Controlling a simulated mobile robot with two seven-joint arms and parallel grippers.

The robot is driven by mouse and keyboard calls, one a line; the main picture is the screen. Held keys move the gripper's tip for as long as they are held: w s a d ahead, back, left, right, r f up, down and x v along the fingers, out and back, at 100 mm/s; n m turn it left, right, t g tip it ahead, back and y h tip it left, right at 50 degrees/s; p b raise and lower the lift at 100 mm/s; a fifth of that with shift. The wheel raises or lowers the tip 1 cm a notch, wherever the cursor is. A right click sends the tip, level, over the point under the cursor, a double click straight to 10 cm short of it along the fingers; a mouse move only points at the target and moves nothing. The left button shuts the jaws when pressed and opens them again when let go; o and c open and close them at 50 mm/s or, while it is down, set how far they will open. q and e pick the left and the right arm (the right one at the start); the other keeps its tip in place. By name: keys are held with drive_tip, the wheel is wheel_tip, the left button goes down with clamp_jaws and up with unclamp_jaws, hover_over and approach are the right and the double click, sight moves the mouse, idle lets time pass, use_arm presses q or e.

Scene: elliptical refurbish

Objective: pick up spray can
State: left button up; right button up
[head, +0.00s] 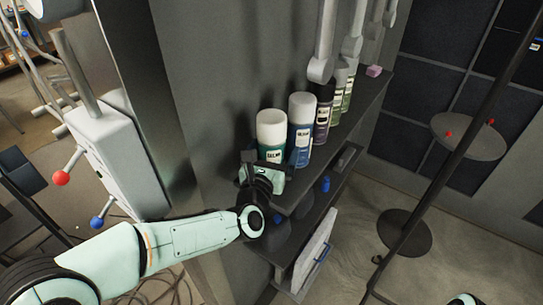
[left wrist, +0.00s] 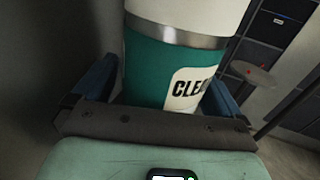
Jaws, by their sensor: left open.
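A teal-green spray can with a white cap (head: 271,128) stands upright at the near end of a dark wall shelf. In the left wrist view this can (left wrist: 160,68) is large and close, with part of a white label showing. My left gripper (head: 262,172) is at the lower part of the can in the head view. Its fingers (left wrist: 160,90) are open, one on each side of the can. Whether they touch it I cannot tell. The can's base is hidden by the gripper. My right gripper is not in view.
A blue spray can (head: 300,132) stands close behind the green one, then a dark can (head: 322,112) and more cans. A lower shelf holds a small blue object (head: 325,184). A white box with levers (head: 118,155) is left, a round stand (head: 468,136) right.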

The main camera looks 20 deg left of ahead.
sight(274, 112)
use_arm(q)
drive_tip(key=c, duration=1.2)
drive_tip(key=shift+o, duration=0.2)
drive_tip(key=shift+r, duration=0.1)
wheel_tip(274, 112, up, 14)
drive_tip(key=p, duration=0.2)
drive_tip(key=shift+r+p, duration=0.25)
drive_tip(key=shift+p, duration=0.1)
wheel_tip(274, 112, up, 14)
drive_tip(key=p, duration=0.5)
drive_tip(key=shift+f+p, duration=0.25)
drive_tip(key=shift+p, duration=0.15)
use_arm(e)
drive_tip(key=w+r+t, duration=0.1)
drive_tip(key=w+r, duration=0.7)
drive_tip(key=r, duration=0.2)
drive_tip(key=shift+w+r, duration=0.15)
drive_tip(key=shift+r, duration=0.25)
